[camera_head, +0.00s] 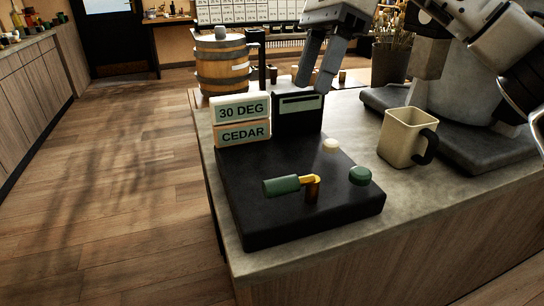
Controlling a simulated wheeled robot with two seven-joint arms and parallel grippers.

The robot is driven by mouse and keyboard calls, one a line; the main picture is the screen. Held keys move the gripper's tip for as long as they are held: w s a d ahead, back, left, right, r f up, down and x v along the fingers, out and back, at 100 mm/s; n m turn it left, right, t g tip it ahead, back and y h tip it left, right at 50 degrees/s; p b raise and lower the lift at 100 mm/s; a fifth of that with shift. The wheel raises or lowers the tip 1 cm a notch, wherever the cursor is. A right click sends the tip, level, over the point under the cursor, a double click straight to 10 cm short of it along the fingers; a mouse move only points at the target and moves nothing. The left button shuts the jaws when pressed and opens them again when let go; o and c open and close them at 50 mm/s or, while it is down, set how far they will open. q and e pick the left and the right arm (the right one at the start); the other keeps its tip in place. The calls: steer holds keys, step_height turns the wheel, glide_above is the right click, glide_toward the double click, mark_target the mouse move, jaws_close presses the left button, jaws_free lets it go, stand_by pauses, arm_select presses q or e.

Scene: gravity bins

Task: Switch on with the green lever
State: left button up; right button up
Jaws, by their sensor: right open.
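The green lever (282,185) lies roughly level over a flat black base (260,215) on the counter. Its green grip points left and joins a yellow arm on a short brown post (312,191). My right gripper (314,83) hangs from the top of the view, open, with its fingers pointing down. It appears in front of or above the black box at the back of the base, well apart from the lever. I see nothing between its fingers. My left gripper is not in view.
A green knob (360,176) and a cream knob (330,145) stand on the base. Signs reading 30 DEG (241,109) and CEDAR (242,134) stand at its back left. A cream mug (400,140) is to the right; a wooden barrel (221,66) is behind.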

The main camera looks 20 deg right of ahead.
glide_toward(280, 178)
steer(key=x, duration=0.8)
steer(key=shift+s+b, duration=0.1)
steer(key=shift+b, duration=0.2)
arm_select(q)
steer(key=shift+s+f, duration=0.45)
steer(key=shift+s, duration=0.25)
arm_select(e)
steer(key=shift+s+a+f, duration=0.1)
steer(key=shift+a+f, duration=0.1)
steer(key=shift+f, duration=0.4)
jaws_close()
